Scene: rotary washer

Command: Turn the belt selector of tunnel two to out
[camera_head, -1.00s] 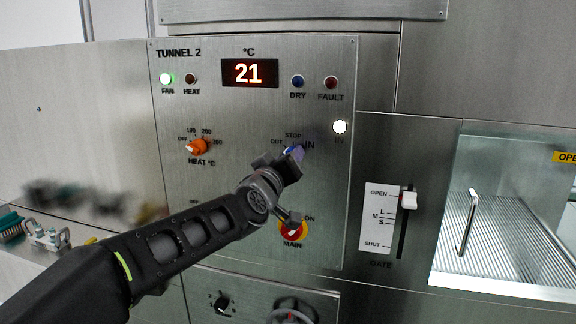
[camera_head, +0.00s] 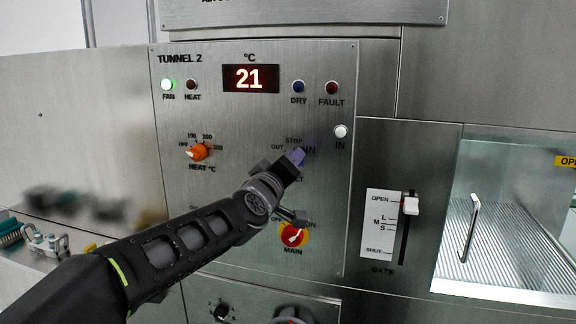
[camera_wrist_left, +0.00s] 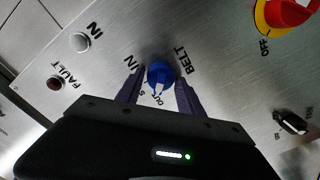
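The belt selector of tunnel two (camera_wrist_left: 160,75) is a blue knob on the steel panel. In the left wrist view it lies between the two fingers of my left gripper (camera_wrist_left: 159,86), which look closed about its sides. Its narrow end is toward the lower part of that view, near the STOP and OUT labels; the exact setting is hard to read. In the head view my left gripper (camera_head: 297,156) is at the selector and mostly hides it. The IN lamp (camera_head: 341,131) is unlit. My right gripper is not in view.
The orange heat knob (camera_head: 197,152) is left of the selector, and the red-and-yellow main switch (camera_head: 294,235) is just below my wrist. The gate lever (camera_head: 410,205) and a glazed chamber are to the right. Tools lie on a ledge at far left.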

